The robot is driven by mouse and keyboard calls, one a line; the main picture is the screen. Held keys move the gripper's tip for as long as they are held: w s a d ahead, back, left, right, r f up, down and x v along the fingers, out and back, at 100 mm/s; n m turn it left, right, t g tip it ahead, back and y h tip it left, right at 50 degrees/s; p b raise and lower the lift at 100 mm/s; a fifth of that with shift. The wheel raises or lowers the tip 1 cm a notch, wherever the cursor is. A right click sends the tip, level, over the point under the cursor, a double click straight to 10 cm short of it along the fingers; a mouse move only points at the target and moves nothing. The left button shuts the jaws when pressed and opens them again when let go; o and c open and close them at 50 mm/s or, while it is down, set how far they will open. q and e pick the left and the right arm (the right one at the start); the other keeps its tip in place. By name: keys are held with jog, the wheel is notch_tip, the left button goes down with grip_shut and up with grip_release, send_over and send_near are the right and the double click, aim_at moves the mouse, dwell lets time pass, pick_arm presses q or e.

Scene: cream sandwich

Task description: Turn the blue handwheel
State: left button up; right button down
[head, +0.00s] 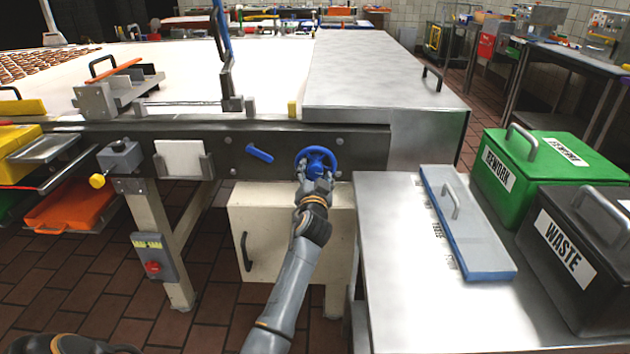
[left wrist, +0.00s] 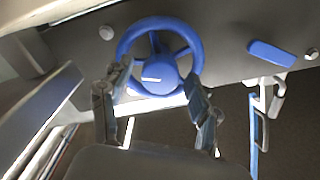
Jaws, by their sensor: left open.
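The blue handwheel (head: 316,155) is mounted on the dark front rail of the conveyor table. It also shows in the left wrist view (left wrist: 152,26), with a round hub, spokes and a white mark on the hub. My left gripper (head: 318,180) is right in front of the wheel's lower part and hides some of it. In the left wrist view my left gripper (left wrist: 157,76) is open, with one finger at each side of the lower rim. I cannot tell whether the fingers touch the rim. My right gripper is not in view.
A blue peg-like handle (head: 260,154) sticks out left of the wheel. A cream box (head: 285,240) is below it. At the right, a steel table (head: 405,290) carries a blue-edged lid (head: 470,235), a green REWORK bin (head: 535,165) and a black WASTE bin (head: 590,265).

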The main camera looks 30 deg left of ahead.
pick_arm(q)
jog(key=v, duration=1.1)
jog(key=shift+s+d, duration=0.15)
jog(key=shift+s, duration=0.2)
dwell(0.5)
